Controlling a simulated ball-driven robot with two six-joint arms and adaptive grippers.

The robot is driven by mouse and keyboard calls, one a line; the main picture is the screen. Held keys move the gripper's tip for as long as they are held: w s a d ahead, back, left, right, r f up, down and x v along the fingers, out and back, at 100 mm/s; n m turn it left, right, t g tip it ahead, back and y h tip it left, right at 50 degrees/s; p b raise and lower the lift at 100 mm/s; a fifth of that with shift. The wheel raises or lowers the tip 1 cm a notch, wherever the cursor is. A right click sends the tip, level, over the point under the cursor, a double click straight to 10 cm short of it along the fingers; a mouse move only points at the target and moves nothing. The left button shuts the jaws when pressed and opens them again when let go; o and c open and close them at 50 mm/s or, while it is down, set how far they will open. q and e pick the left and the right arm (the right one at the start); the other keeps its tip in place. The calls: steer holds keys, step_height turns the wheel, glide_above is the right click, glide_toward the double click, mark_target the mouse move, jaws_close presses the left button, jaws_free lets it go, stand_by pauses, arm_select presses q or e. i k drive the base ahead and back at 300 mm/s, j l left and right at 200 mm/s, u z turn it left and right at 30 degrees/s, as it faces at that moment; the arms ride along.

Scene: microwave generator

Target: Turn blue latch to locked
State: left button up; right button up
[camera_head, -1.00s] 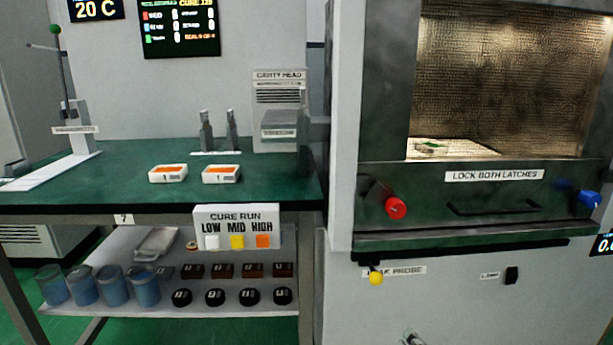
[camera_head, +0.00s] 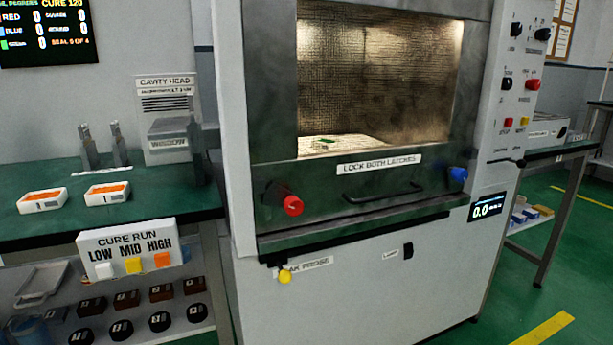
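The blue latch (camera_head: 457,175) is a blue knob at the right end of the dark front panel of the microwave cabinet, below the lit window. The red latch (camera_head: 292,205) is a red knob at the left end of the same panel. A label reading "LOCK BOTH LATCHES" (camera_head: 379,164) sits between them, above a dark handle (camera_head: 384,193). The exact turn angle of the blue latch is too small to read. Neither of my grippers is in view.
A green workbench (camera_head: 170,204) with two white-and-orange boxes stands left of the cabinet. A yellow-tipped leak probe (camera_head: 285,276) sticks out below the panel. A control panel (camera_head: 519,85) and a second table (camera_head: 570,150) are at right. Green floor is open at lower right.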

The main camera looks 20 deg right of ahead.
mark_target(457, 176)
steer(key=k+z, duration=0.1)
steer(key=z, duration=1.3)
